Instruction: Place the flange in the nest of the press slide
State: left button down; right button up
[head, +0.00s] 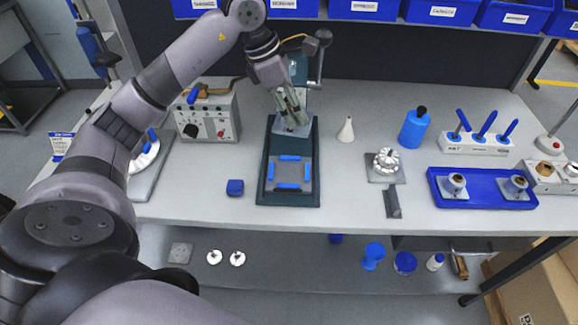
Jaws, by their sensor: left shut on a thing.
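My left gripper (291,112) is over the back part of the press, shut on what looks like the flange (291,129), a grey square plate just below the fingers. The fingers hide most of its upper part, and I cannot tell whether the plate touches the press. The press slide (289,174) lies at the front of the dark green press base (290,201). Its nest is a bare grey square bordered by blue strips, and it looks empty. My right gripper is not in view.
A control box (208,118) stands left of the press and a small blue block (235,187) lies front left. To the right are a white cone (346,131), a blue bottle (414,130), a plate with a round machined part (386,162), and a blue tray (484,198) with two similar flanges.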

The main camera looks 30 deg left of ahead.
pick_arm(q)
jog(key=shift+w+a+r+n, duration=0.35)
jog(key=shift+a+r+n, duration=0.25)
jog(key=shift+a+n, duration=0.25)
jog(key=p, duration=0.4)
send_near(297, 171)
jog(key=d+r, duration=0.1)
jog(key=d, duration=0.1)
jog(key=shift+w+a+f+t, duration=0.1)
jog(key=shift+w+f+t, duration=0.2)
jog(key=shift+w+f, duration=0.2)
notch_tip(297, 171, down, 4)
jog(key=shift+s+p, duration=0.1)
jog(key=shift+p, duration=0.45)
jog(key=shift+f, duration=0.25)
jog(key=c, duration=0.9)
grip_release()
jog(key=shift+y, duration=0.3)
jog(key=shift+c, duration=0.2)
